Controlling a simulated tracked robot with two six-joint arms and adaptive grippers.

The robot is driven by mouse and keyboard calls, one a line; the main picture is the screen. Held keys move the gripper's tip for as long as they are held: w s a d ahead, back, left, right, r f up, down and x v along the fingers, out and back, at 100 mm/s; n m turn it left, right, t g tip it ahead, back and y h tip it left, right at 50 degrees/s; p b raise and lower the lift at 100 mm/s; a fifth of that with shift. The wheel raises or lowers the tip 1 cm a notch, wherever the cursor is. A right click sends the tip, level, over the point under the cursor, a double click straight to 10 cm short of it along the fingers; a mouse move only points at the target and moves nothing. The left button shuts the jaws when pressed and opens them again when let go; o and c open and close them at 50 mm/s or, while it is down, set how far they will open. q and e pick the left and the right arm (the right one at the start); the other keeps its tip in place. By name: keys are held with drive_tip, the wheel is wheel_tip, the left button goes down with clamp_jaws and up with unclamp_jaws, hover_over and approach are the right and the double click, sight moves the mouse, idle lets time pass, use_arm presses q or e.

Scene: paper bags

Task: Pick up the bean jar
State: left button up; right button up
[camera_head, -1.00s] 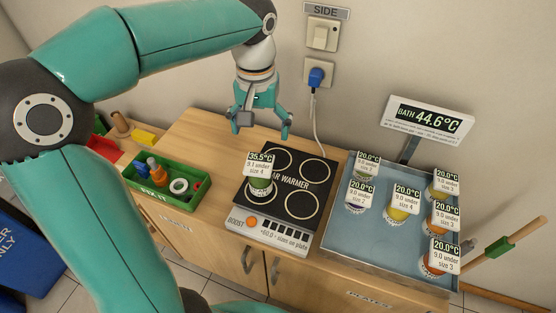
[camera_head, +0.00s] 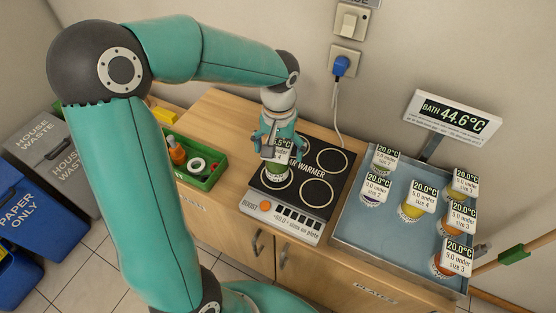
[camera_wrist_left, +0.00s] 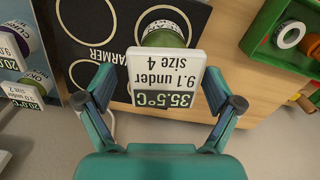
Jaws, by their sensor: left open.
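A jar with green contents (camera_head: 277,172) stands on the front left ring of the black jar warmer (camera_head: 318,193). It carries a tag reading 35.5°C, 9.1 under, size 4. Its printed name is not readable, so I cannot tell for sure that it is the bean jar. My left gripper (camera_head: 281,152) is over this jar, pointing down, with its fingers open. In the left wrist view the jar (camera_wrist_left: 163,36) is beyond the fingertips, and its tag (camera_wrist_left: 165,75) lies between the open fingers (camera_wrist_left: 160,88). My right gripper is out of view.
A blue bath tray (camera_head: 385,235) with several tagged jars stands right of the warmer. A green box (camera_head: 207,182) with small parts lies to the left. A blue plug with its cable (camera_head: 340,66) is on the wall behind. Free wood lies behind the warmer.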

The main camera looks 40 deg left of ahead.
use_arm(q)
drive_tip(key=shift+a+f, duration=0.2)
drive_tip(key=shift+f, duration=1.6)
drive_tip(key=c, duration=1.5)
clamp_jaws()
drive_tip(key=shift+r, duration=0.2)
